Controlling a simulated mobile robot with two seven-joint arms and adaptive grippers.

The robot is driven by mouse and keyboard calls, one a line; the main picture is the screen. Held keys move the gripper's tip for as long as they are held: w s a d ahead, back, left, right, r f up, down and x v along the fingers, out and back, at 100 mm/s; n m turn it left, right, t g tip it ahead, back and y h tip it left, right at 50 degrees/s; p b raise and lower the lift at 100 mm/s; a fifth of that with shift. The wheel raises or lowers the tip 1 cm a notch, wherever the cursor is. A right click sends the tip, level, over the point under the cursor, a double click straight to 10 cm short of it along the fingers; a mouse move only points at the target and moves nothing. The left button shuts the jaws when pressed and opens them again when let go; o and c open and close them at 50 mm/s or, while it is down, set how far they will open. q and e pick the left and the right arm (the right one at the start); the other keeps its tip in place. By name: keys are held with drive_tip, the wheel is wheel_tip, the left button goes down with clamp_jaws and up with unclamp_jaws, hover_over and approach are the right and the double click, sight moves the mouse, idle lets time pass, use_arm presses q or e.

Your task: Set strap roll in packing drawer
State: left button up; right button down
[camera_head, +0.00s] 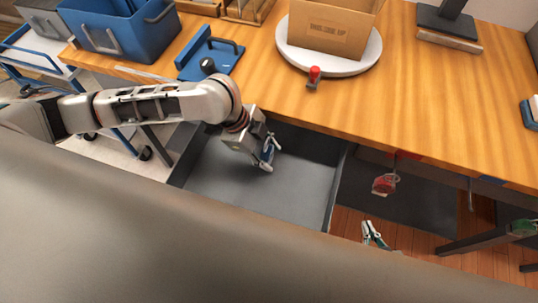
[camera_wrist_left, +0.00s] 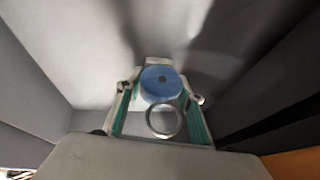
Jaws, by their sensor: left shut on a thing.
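The packing drawer (camera_head: 225,190) is pulled open below the front of the wooden table, and its grey floor is bare. My left gripper (camera_head: 268,152) points down over the drawer near its back wall. It is shut on the strap roll (camera_wrist_left: 160,84), a blue round thing between the two fingers in the left wrist view. A pale ring (camera_wrist_left: 164,122) shows just below the blue part; I cannot tell if it belongs to the roll. The drawer's grey walls surround the gripper there. My right gripper (camera_head: 374,236) shows small at the lower right, away from the drawer; its opening is unclear.
The wooden table (camera_head: 440,120) overhangs the drawer's back. On it are a cardboard box (camera_head: 333,30) on a round white turntable (camera_head: 350,62), a red-topped part (camera_head: 314,76), a blue fixture (camera_head: 210,58) and a blue bin (camera_head: 120,28). A red item (camera_head: 384,185) hangs right of the drawer.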

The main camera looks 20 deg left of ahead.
use_arm(q)
drive_tip(key=shift+f, duration=0.7)
drive_tip(key=o, duration=1.1)
drive_tip(key=shift+r, duration=0.1)
drive_tip(key=p+v, duration=0.3)
drive_tip(key=v, duration=0.9)
drive_tip(key=shift+d, duration=0.1)
